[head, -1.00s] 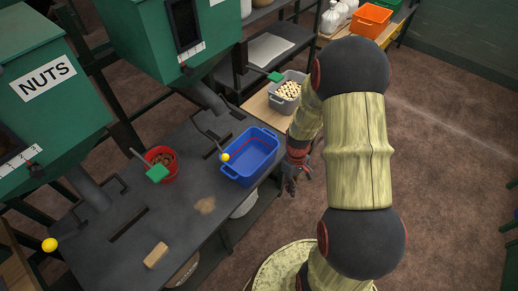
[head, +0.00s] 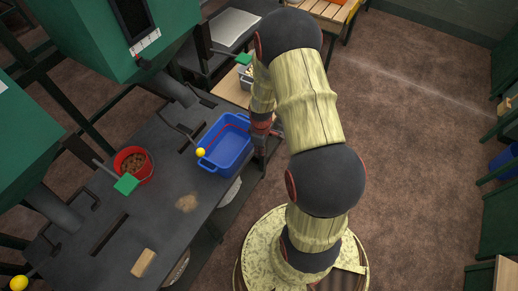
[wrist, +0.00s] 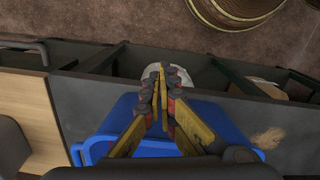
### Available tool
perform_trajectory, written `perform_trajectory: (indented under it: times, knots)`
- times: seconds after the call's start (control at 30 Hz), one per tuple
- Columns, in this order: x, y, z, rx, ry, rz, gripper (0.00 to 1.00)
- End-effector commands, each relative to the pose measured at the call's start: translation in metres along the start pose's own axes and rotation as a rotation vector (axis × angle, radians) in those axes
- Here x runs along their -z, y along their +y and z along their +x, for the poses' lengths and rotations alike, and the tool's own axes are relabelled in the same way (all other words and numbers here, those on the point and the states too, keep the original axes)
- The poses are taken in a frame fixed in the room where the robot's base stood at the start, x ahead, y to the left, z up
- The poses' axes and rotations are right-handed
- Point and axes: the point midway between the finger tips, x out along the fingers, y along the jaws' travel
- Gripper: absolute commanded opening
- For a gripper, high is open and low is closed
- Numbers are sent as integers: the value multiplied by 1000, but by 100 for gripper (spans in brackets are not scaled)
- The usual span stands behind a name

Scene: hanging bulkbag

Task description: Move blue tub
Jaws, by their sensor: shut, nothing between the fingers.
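The blue tub (head: 226,146) stands upright on the dark bench, near its right edge, in the head view. In the wrist view the tub (wrist: 97,128) fills the lower middle, partly hidden behind my gripper. My gripper (wrist: 162,72) is shut and empty, with its fingertips together over the tub's area and toward the bench edge. In the head view my gripper (head: 262,143) is at the tub's right side, partly covered by my arm. I cannot tell whether it touches the tub.
A wooden block (head: 143,262) lies on the bench (head: 160,205). A yellow ball-ended lever (head: 200,153) hangs over the tub's left rim. A grey bin (head: 246,76) stands behind.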

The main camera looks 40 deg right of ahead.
Motion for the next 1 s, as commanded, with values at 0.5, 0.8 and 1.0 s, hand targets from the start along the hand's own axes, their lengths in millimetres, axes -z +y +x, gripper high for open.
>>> perform_trajectory:
  times: [0.5, 0.8, 1.0]
  knots:
    - [31, 0, 58, -1, 1, -1, 0]
    - [40, 0, 56, 0, 1, 1, 0]
    - [40, 0, 56, 0, 0, 1, 0]
